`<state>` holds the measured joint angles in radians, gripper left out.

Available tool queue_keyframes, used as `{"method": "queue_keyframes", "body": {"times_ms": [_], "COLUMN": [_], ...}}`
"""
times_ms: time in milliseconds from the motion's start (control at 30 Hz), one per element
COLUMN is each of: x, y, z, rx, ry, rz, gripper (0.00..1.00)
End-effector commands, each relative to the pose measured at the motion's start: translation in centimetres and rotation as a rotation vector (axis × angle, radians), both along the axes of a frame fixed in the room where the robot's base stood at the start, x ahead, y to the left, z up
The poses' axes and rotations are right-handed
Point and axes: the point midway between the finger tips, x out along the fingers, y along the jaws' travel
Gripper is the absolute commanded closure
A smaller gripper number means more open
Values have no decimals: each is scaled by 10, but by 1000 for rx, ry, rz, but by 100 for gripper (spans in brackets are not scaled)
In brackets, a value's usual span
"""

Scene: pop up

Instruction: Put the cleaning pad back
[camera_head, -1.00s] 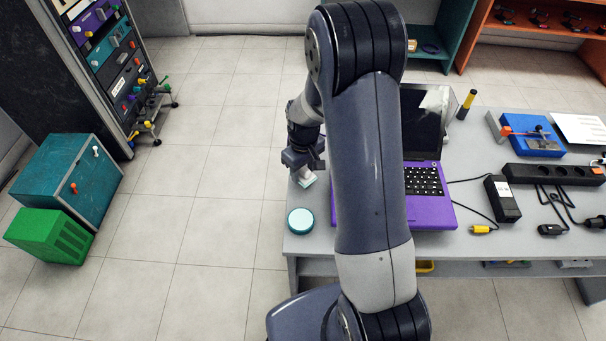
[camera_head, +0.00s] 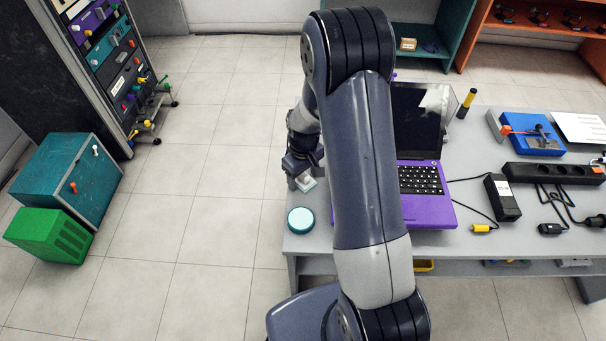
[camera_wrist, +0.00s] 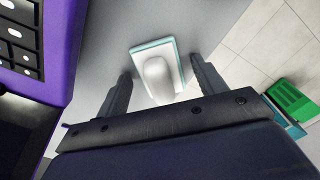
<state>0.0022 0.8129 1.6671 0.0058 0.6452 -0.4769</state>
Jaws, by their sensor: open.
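The cleaning pad (camera_wrist: 137,51), a pale rectangle with a teal edge and a white rounded grip, shows in the wrist view. In the head view the pad (camera_head: 307,184) is a small pale shape at the table's left edge, partly hidden by my gripper (camera_head: 301,167). In the wrist view my gripper (camera_wrist: 158,69) is open. One finger is on each side of the white grip, with visible gaps. The pad looks flat on the grey table.
A purple laptop (camera_head: 425,205) is open right of my arm; it also fills the wrist view's left side (camera_wrist: 62,40). A black adapter (camera_head: 502,198), power strip (camera_head: 555,174) and blue device (camera_head: 532,137) lie farther right. Left of the table is open floor.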

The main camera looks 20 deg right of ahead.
Motion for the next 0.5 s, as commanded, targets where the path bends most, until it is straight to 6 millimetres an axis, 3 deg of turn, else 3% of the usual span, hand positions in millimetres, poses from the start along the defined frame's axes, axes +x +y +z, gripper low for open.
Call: {"method": "queue_keyframes", "body": {"times_ms": [267,500], "x": [1,0], "y": [0,0], "z": [17,64], "rx": [0,0], "ry": [-4,-7], "rz": [0,0], "gripper": [33,33]}}
